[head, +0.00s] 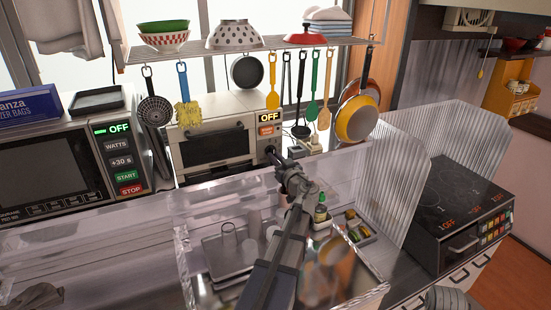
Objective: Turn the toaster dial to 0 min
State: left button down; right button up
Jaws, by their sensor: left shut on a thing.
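The toaster (205,148) is a cream oven with a dark glass door, standing behind the clear dish dryer. A lit OFF sign (268,117) shows at its upper right, with an orange label just below. My left gripper (274,158) reaches over the dryer to the lower right of the toaster's front. It is shut on the toaster dial, which is mostly hidden behind the fingers. The dial's pointer and marks cannot be read.
The clear-walled dish dryer (180,262) lies under my left arm, with cups and a tray inside. Utensils hang from a shelf (290,42) above the toaster. A microwave (65,165) stands at left, and a stove (460,205) with metal splash guards at right.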

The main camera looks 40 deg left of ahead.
pick_arm(q)
jog(key=c, duration=0.9)
grip_release()
jog(key=v, duration=0.8)
jog(key=shift+a, duration=0.1)
jog(key=s+d+f+m+g+h, duration=0.2)
jog(key=s+d+f+m+h, duration=0.15)
jog(key=d+f, duration=0.45)
jog(key=s+d+f+m+g+h, duration=0.1)
jog(key=s+d+f+m+h, duration=0.3)
jog(key=d, duration=0.7)
jog(key=s+d+f+m+g+h, duration=0.2)
jog(key=d+f+m+h, duration=0.1)
jog(key=d+f, duration=0.55)
jog(key=s+d+m+g+h, duration=0.1)
jog(key=s+d+m+h, duration=0.1)
jog(key=d, duration=0.5)
jog(key=s+d+f+m+g+h, duration=0.1)
jog(key=s+d+m+g+h, duration=0.1)
jog(key=s+d+m, duration=0.2)
jog(key=s+d, duration=0.3)
jog(key=shift+d+f, duration=0.2)
